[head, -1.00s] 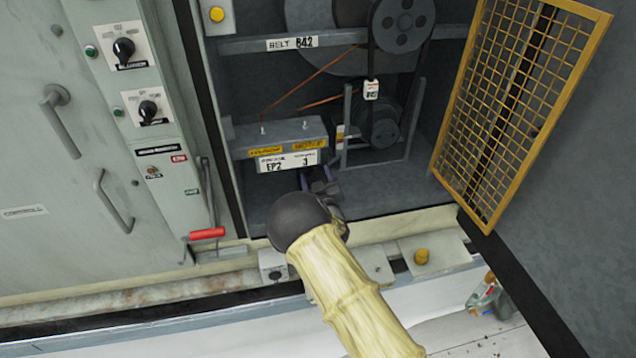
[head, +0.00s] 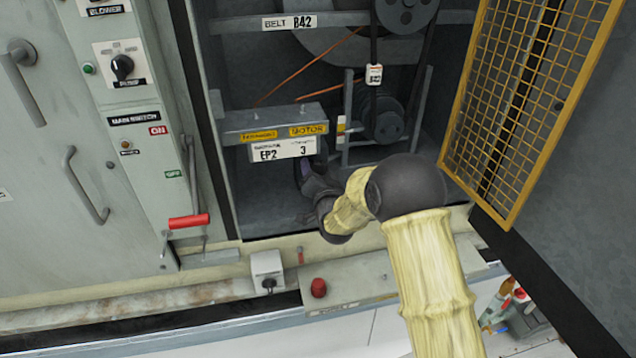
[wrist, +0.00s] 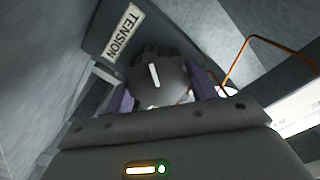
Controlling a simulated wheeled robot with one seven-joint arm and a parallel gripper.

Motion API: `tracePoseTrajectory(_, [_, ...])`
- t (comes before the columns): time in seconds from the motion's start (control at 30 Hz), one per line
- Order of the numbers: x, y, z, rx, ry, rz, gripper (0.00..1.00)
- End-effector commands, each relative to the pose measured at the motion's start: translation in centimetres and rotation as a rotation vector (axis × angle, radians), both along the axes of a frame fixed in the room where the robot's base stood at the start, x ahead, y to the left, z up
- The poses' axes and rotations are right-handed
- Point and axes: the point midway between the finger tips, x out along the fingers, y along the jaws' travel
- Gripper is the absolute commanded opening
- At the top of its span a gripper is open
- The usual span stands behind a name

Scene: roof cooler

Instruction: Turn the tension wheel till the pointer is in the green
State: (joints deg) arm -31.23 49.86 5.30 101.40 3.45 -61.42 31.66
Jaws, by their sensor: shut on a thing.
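The tension wheel (wrist: 150,72) is a dark, scalloped knob with a white line on its face, below a TENSION label (wrist: 124,32) in the wrist view. My gripper (wrist: 163,90) has one purple finger on each side of the wheel and is shut on it. In the head view my gripper (head: 316,184) reaches into the cabinet, below the box marked EP2 (head: 275,130). The wheel is hidden there by the gripper and wrist. I cannot make out a pointer or a green zone in either view.
A yellow mesh door (head: 530,110) stands open at the right. Pulleys and a belt (head: 372,45) are above and behind my gripper. A red-handled lever (head: 188,221) is at the left. A red button (head: 318,288) and a grey box (head: 267,270) sit below the opening.

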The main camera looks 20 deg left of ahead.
Motion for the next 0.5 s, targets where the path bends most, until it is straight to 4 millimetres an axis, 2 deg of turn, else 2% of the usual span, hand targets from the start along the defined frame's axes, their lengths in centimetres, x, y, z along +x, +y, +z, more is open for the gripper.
tracePoseTrajectory(0.2, [0.45,-0.51,-0.16,0.172,0.091,-0.010,0.33])
tracePoseTrajectory(0.5, [0.40,-0.44,-0.03,0.330,0.190,-0.008,0.33])
